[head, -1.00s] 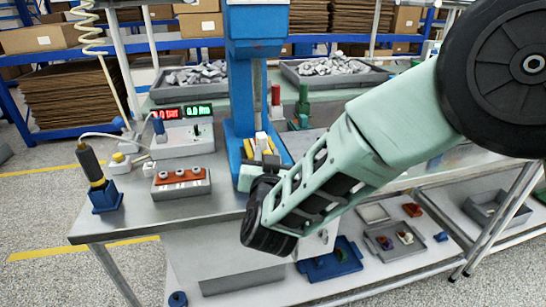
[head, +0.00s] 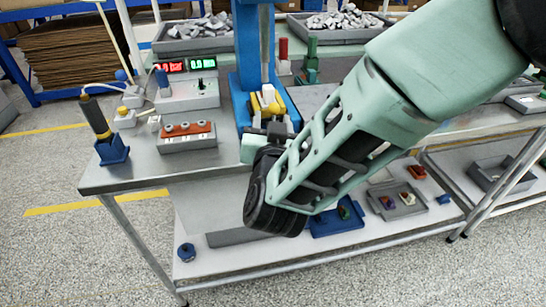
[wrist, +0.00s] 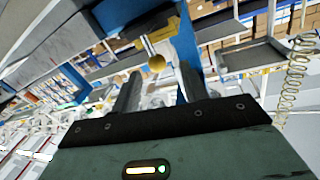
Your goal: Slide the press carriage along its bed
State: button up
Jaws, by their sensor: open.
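The blue press (head: 249,60) stands on the bench, its column cut off by the top of the head view. The yellow press carriage (head: 283,107) sits at its foot with a pale block on top. In the wrist view, a yellow part of the carriage (wrist: 172,30) carries a short rod with a round brass-coloured knob (wrist: 157,62). My gripper (wrist: 159,88) is open, its two dark fingers on either side of the knob's line, with the knob just beyond or between the tips; contact cannot be told. In the head view, my gripper (head: 275,132) is just in front of the carriage, partly hidden by my wrist.
A grey meter box (head: 187,92) with red and green displays and a box with several orange-topped buttons (head: 187,137) stand left of the press. A blue holder (head: 112,150) with a black-handled tool is at the bench's left. Grey trays (head: 205,33) of metal parts lie behind.

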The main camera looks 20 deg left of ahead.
jog(key=b+v, duration=0.1)
jog(key=v, duration=1.1)
jog(key=shift+r, duration=0.1)
